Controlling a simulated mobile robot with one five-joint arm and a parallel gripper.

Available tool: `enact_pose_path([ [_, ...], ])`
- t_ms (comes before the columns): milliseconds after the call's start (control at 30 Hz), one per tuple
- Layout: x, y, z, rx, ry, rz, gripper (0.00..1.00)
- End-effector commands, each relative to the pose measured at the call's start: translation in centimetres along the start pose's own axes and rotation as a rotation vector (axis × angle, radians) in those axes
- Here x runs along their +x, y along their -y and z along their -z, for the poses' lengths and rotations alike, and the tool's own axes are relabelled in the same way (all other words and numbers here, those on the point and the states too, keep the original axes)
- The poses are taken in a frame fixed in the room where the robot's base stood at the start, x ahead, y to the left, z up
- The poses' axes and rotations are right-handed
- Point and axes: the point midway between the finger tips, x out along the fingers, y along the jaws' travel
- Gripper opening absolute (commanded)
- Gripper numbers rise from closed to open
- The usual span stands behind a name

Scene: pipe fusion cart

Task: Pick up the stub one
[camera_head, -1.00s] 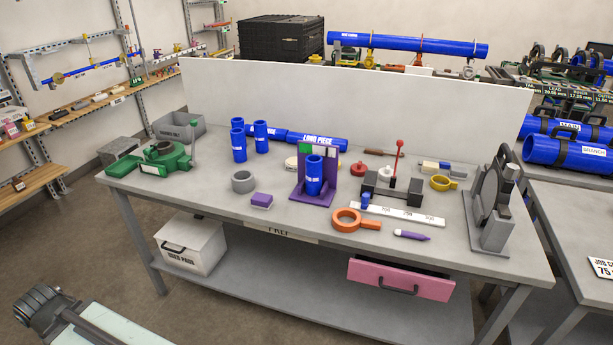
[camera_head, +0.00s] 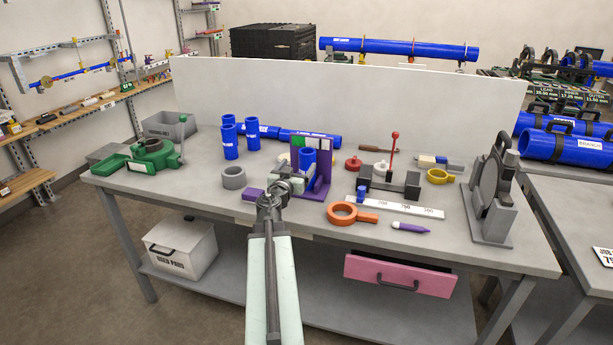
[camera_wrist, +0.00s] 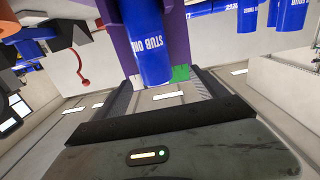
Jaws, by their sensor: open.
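My gripper (camera_head: 288,182) is just in front of the stub and the stand. In the wrist view my gripper (camera_wrist: 163,78) has its two fingers spread apart, with the stub's end near the gap between them. Nothing is visibly clamped, and I cannot tell whether they touch.
A purple block (camera_head: 253,194) and a grey ring (camera_head: 234,177) lie left of my gripper. An orange ring tool (camera_head: 345,213) and a white ruler strip (camera_head: 400,207) lie right. Other blue stubs (camera_head: 230,140) stand behind left. The pink drawer (camera_head: 400,273) juts out below.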

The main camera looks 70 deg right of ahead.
Motion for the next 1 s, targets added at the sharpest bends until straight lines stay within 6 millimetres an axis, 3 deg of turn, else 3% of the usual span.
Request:
enact_pose_path([
  [67,0.4,-0.8,0.1,0.002,-0.01,0.0,0.82],
  [567,3.7,-0.7,0.3,0.003,-0.01,0.002,0.82],
  [833,8.1,-0.9,0.5,0.003,-0.01,0.002,0.82],
  [1000,8.1,-0.9,0.5,0.003,-0.01,0.003,0.82],
])
